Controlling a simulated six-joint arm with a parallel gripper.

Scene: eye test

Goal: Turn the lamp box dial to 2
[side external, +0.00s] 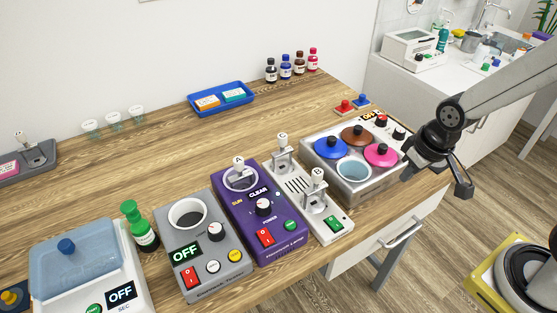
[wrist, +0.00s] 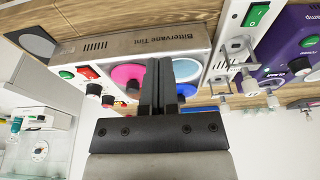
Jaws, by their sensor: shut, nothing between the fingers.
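A purple box (side external: 262,215) with a white-marked black dial (side external: 263,207), a red switch and a green button stands at the front middle of the table. It also shows at the right of the wrist view (wrist: 288,42). Its dial's setting is too small to read. My gripper (side external: 465,185) is shut and empty, off the table's right edge, apart from every dial. Its closed fingers show in the wrist view (wrist: 158,85).
A metal cooker box (side external: 322,160) with coloured lids and knobs stands nearest my gripper. A white-and-grey lever panel (side external: 297,185), a grey box (side external: 215,268) and a scale-like box (side external: 120,265) line the front. A blue tray (side external: 222,112) lies behind. The table's middle is clear.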

